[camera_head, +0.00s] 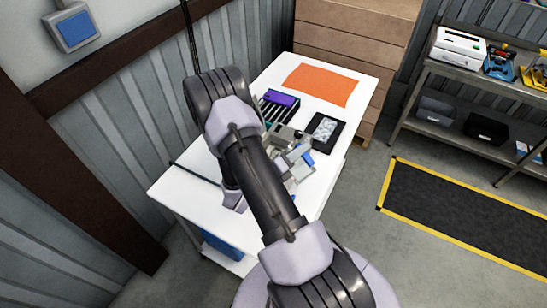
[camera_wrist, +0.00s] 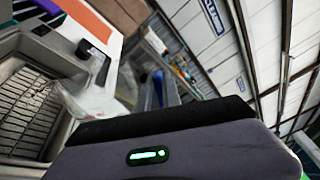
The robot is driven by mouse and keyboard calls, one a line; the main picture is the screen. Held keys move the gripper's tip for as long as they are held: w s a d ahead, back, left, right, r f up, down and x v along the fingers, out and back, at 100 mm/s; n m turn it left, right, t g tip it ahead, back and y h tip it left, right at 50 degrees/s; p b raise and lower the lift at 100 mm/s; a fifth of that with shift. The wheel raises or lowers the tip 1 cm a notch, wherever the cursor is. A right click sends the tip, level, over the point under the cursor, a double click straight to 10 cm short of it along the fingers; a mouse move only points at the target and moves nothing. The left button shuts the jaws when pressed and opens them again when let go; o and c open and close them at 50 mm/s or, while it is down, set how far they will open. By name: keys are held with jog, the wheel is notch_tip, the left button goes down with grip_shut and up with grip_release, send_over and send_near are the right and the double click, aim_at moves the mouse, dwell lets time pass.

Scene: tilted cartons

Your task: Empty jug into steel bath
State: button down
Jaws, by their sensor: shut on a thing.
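My gripper (camera_head: 296,160) is over the right side of the white table in the head view, partly hidden by my arm. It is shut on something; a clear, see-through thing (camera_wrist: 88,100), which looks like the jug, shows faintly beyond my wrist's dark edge. Its outline, tilt and contents cannot be made out. A grey metal basin with a ribbed floor (camera_wrist: 25,112), which looks like the steel bath, fills the left of the wrist view, beside the clear thing. In the head view I cannot pick out the jug or bath behind my arm.
The white table (camera_head: 178,186) carries an orange mat (camera_head: 322,85), a purple-topped rack (camera_head: 283,99) and a black tray with pale contents (camera_head: 324,130). Wooden drawers (camera_head: 350,40) stand behind it. A shelf (camera_head: 470,80) is at the right. The table's near left is mostly clear.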

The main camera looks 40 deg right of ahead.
aim_at(290, 144)
jog(key=shift+w+n, duration=0.6)
jog(key=shift+w, duration=0.05)
dwell(0.6)
jog(key=shift+w+d+f+n, duration=0.15)
jog(key=shift+w+n, duration=0.65)
jog(key=shift+w, duration=0.9)
dwell(0.3)
jog(key=shift+w+r+n+p, duration=0.35)
jog(key=shift+w+n+p, duration=0.1)
jog(key=shift+w+n, duration=0.4)
dwell(0.4)
jog(key=shift+w+r+n, duration=0.15)
jog(key=shift+w+n, duration=0.2)
jog(key=shift+w, duration=0.2)
